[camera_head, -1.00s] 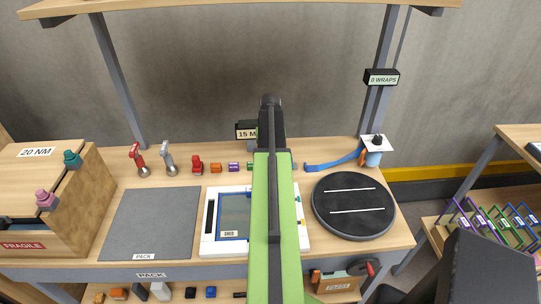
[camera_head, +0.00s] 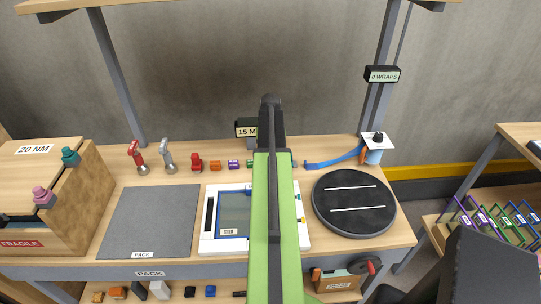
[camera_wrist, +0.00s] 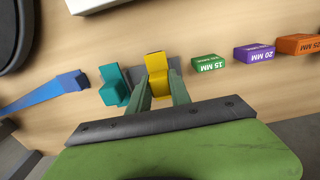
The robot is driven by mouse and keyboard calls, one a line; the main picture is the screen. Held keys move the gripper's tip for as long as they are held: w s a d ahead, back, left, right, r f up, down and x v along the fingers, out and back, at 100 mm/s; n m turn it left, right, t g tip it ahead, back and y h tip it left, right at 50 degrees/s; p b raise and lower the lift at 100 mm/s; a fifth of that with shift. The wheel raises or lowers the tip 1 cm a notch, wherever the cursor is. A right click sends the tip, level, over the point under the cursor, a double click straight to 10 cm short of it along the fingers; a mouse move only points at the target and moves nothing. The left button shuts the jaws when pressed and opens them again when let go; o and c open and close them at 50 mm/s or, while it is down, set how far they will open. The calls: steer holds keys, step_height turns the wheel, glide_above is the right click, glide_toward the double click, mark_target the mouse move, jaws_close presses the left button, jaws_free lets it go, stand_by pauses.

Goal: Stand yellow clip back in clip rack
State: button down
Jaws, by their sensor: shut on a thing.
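My gripper (camera_wrist: 165,92) is shut on the yellow clip (camera_wrist: 156,66) in the wrist view, with its green fingers on either side of it. A teal clip (camera_wrist: 112,86) stands just left of the fingers. A grey plate (camera_wrist: 174,66), perhaps part of the clip rack, shows behind and beside the yellow clip. I cannot tell whether the yellow clip touches the plate or is held above it. In the head view my green arm hides the gripper and the yellow clip.
Green (camera_wrist: 209,62), purple (camera_wrist: 253,53) and orange (camera_wrist: 300,44) labelled blocks lie right of the gripper. A blue strap (camera_wrist: 45,93) lies at left. In the head view, a black turntable (camera_head: 353,203) is right of my arm and a grey pad (camera_head: 152,221) lies left.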

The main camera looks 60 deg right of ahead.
steer(key=shift+f, duration=0.15)
steer(key=c, duration=1.1)
jaws_free()
step_height(320, 180, up, 17)
steer(key=p, duration=1.7)
steer(key=shift+r, duration=0.2)
